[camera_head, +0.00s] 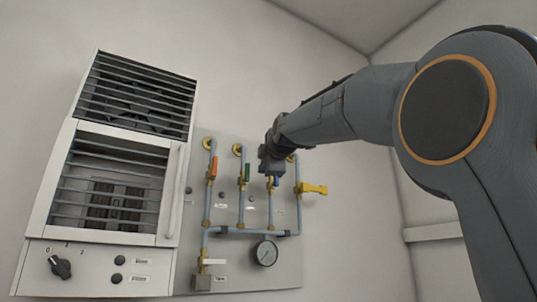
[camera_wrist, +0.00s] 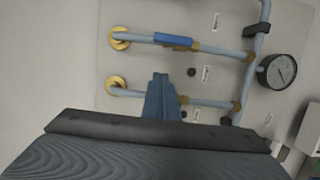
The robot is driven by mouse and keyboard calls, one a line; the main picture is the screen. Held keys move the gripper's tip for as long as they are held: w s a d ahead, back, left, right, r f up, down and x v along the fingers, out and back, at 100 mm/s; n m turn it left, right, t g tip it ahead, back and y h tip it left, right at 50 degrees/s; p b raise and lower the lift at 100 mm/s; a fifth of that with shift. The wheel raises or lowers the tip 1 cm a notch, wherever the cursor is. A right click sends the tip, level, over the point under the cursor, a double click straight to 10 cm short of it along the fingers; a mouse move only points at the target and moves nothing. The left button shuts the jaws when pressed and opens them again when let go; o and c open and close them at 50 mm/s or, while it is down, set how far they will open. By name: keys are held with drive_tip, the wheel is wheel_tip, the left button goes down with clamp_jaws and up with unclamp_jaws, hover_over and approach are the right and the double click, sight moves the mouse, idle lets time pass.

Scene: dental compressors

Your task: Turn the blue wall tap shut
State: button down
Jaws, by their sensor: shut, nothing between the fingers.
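The blue wall tap has a bar handle (camera_wrist: 173,40), which lies along its grey-blue pipe in the upper part of the wrist view. In the head view a bit of the blue handle (camera_head: 276,181) shows just under my gripper (camera_head: 269,165), which hides the rest. In the wrist view the fingers of my gripper (camera_wrist: 160,77) are shut and empty. Their tips show below the blue handle, between its pipe and the neighbouring pipe, apart from the handle in the picture. I cannot tell how far the tips are from the wall panel.
The panel (camera_head: 285,255) also carries an orange tap (camera_head: 214,166), a green tap (camera_head: 246,172), a yellow tap (camera_head: 314,188) turned sideways, and a gauge (camera_head: 265,253), also in the wrist view (camera_wrist: 277,70). A slatted cabinet (camera_head: 110,180) stands at left. The wall right of the panel is bare.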

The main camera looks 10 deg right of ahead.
drive_tip(key=shift+w+d+p, duration=0.4)
drive_tip(key=shift+w+d, duration=0.25)
drive_tip(key=shift+d, duration=0.3)
drive_tip(key=shift+w+d+p, duration=0.4)
drive_tip(key=shift+w+d, duration=0.25)
drive_tip(key=shift+d, duration=0.25)
drive_tip(key=shift+s+d, duration=0.1)
drive_tip(key=shift+b, duration=0.4)
